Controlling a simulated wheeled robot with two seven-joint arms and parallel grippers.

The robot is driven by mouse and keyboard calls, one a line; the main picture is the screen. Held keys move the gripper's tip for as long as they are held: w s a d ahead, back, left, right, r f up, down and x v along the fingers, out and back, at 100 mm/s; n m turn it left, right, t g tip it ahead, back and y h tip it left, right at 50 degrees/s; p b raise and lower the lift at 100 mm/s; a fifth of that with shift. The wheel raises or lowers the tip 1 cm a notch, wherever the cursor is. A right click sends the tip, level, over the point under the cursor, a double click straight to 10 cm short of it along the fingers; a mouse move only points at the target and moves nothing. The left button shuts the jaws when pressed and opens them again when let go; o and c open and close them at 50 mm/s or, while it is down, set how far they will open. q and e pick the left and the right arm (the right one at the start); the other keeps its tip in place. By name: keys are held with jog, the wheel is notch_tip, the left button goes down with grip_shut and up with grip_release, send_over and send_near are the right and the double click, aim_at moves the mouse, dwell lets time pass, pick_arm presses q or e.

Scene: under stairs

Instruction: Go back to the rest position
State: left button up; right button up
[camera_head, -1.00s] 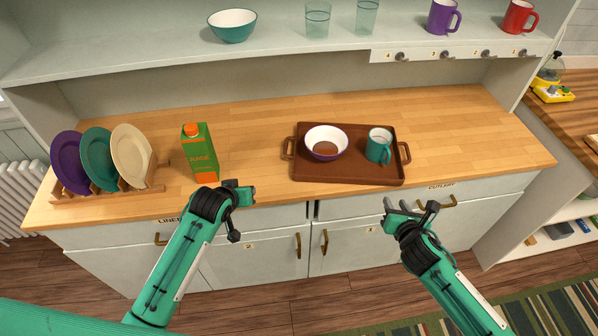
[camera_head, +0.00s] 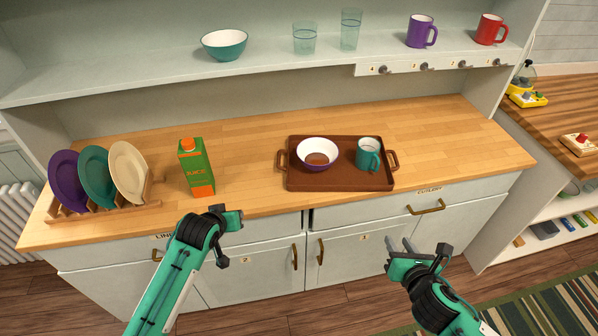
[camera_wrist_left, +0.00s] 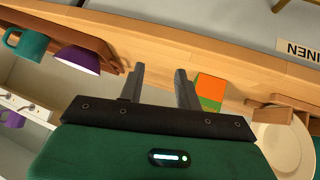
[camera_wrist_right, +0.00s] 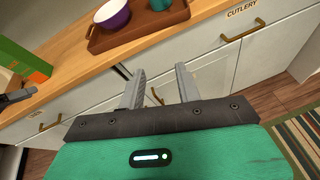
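My right gripper (camera_head: 396,252) is in front of the cabinet drawers, below the counter edge. Its fingers stand apart and hold nothing, as the right wrist view (camera_wrist_right: 158,88) shows. My left gripper (camera_head: 236,220) is at the counter's front edge, right of the juice carton (camera_head: 196,168). In the left wrist view its fingers (camera_wrist_left: 158,88) are apart with nothing between them. Both grippers are clear of the brown tray (camera_head: 340,181), which holds a purple bowl with a white inside (camera_head: 317,153) and a teal mug (camera_head: 368,156).
A wooden rack (camera_head: 150,204) with several plates stands at the counter's left. The shelf above holds a teal bowl (camera_head: 224,44), two glasses, a purple mug (camera_head: 420,32) and a red mug (camera_head: 490,30). A second counter (camera_head: 560,118) is at the right. The counter's middle is mostly clear.

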pick_arm(q)
jog(key=shift+w+f, duration=0.1)
pick_arm(e)
jog(key=shift+s+d+r, duration=0.1)
jog(key=shift+s+r, duration=0.1)
jog(key=shift+s, duration=0.25)
